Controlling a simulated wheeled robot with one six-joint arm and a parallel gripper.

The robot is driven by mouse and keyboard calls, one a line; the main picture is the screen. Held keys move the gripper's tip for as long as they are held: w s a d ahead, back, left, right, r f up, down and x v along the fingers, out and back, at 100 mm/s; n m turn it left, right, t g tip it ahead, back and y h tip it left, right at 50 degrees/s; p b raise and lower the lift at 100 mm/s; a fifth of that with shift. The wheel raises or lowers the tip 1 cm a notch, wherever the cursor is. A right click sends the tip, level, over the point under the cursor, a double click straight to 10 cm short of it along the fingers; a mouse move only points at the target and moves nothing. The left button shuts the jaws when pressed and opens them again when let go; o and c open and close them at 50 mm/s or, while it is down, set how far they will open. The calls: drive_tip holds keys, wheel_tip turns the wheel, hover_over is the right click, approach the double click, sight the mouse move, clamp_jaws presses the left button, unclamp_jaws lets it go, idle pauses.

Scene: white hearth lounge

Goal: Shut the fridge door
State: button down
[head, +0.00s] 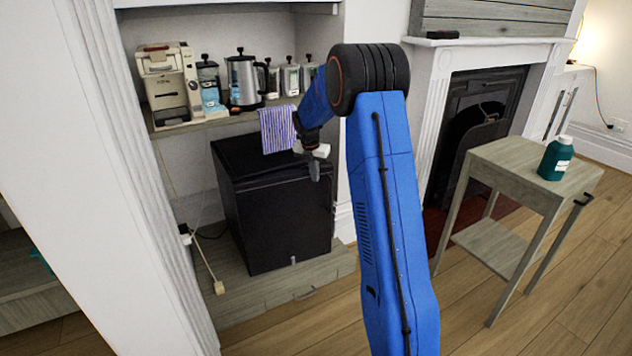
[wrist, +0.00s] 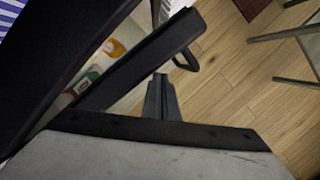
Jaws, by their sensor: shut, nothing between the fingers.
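The black fridge (head: 228,205) stands on a low wooden platform in the alcove. Its door (wrist: 135,65) is ajar in the wrist view, with a wedge-shaped gap between it and the dark fridge body (wrist: 55,60). A small handle (wrist: 187,60) sticks out near the door's far end. How far the door stands open is hard to tell in the head view. My gripper (head: 315,173) is near the fridge's upper right front corner. In the wrist view my gripper (wrist: 160,88) is shut and empty, close to the door's outer side; contact is unclear.
Inside the gap are containers, one with an orange top (wrist: 112,50). A striped cloth (head: 277,128) hangs from the shelf above, which holds a kettle (head: 243,82) and a coffee machine (head: 168,85). A side table (head: 510,165) with a green bottle (head: 556,158) stands right; floor between is clear.

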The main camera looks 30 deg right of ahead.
drive_tip(key=w, duration=0.2)
drive_tip(key=w+d, duration=0.1)
drive_tip(key=w, duration=0.1)
drive_tip(key=shift+w+r, duration=0.1)
drive_tip(key=shift+r, duration=0.05)
drive_tip(key=shift+w+r, duration=0.1)
idle(0.4)
